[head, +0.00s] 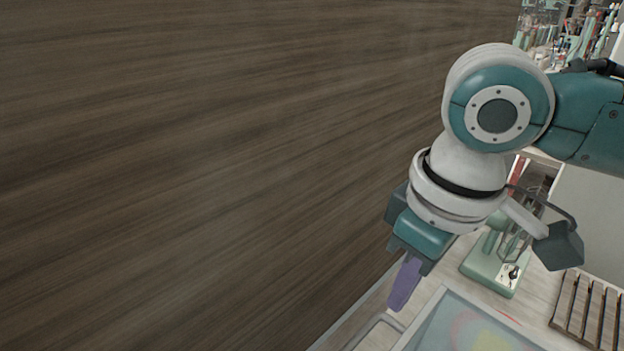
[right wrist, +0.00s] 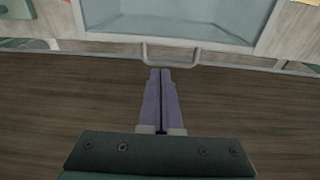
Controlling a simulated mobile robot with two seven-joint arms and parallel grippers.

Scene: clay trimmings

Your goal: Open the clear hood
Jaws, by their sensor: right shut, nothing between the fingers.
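The clear hood (head: 470,325) is at the bottom edge of the head view, with a pale frame around a see-through panel and blurred colours beneath. Most of it is cut off. In the right wrist view the hood (right wrist: 185,20) is at the top, with a pale bar handle (right wrist: 170,62) on its near edge. My right gripper (head: 394,302) has purple fingers, shut and empty, pointing down near the handle in the head view. In the right wrist view the fingertips (right wrist: 160,72) are close to the handle; I cannot tell whether they touch. My left gripper is out of view.
A green-based device (head: 490,275) and a slatted wooden rack (head: 588,310) stand on the light worktop beyond the hood. Cluttered shelves (head: 570,30) are at the top right. A bare dark wood-grained surface (head: 180,180) fills the left.

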